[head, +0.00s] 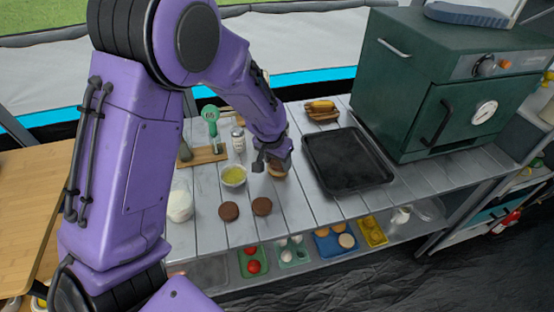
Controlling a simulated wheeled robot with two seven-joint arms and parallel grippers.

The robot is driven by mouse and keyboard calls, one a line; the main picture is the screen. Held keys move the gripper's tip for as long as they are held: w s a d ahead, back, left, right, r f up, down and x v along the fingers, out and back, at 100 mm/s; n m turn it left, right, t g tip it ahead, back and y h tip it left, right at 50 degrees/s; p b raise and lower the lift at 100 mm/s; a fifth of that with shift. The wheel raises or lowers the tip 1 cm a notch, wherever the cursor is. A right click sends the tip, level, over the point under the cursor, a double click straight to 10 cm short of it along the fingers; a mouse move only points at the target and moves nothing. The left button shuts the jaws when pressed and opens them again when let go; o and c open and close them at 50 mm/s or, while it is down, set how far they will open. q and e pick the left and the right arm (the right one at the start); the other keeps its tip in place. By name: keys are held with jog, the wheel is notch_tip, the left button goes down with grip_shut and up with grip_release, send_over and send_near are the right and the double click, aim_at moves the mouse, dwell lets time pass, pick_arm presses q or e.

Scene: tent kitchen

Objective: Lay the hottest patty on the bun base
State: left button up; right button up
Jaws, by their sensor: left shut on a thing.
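Two dark brown patties lie on the grey slatted counter: a left patty (229,211) and a right patty (262,206). My left gripper (270,163) reaches over the counter behind them and is shut on a small brown round thing (278,171), which looks like a patty at or just above the tan bun base. The fingers partly hide it, and I cannot tell whether the two touch. A green thermometer-like tool (210,114) with a round head stands at the back left. My right gripper is not in view.
A black tray (347,160) lies right of my gripper, before a dark green oven (440,85). A bowl of yellow-green stuff (233,176), a shaker (238,140) and a white jar (179,204) stand left. Small food trays (252,262) sit on the lower shelf.

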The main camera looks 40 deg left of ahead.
pick_arm(q)
jog(key=shift+s, duration=0.15)
jog(key=o, duration=0.7)
jog(key=shift+f, duration=0.1)
jog(key=o, duration=0.3)
jog(key=shift+o, duration=0.2)
jog(key=p+v, duration=0.1)
jog(key=v, duration=1.1)
jog(key=shift+r, duration=0.3)
